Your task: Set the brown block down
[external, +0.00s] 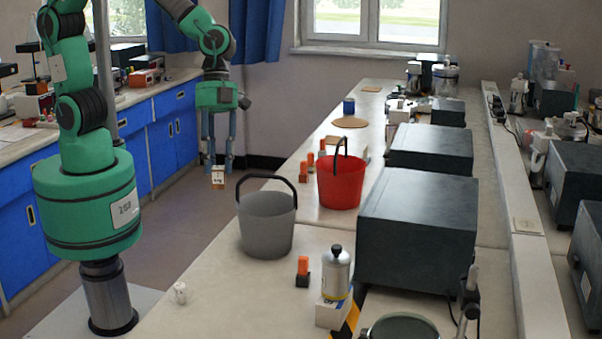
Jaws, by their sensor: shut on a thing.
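My gripper (217,167) hangs pointing down at the left of the bench in the external view. It is shut on a small light brown block (217,178) with dark marks on its face. The block is held in the air at the fingertips. In the picture it shows against the floor, just left of the bench edge, behind and left of the grey bucket. The far sides of the block are hidden.
The bench (215,290) holds a grey bucket (267,232), a red bucket (341,185), several orange-topped items, a silver bottle (337,272) and dark box-shaped devices (415,230). A small white item (180,292) lies near the front. Bare bench shows left of the grey bucket.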

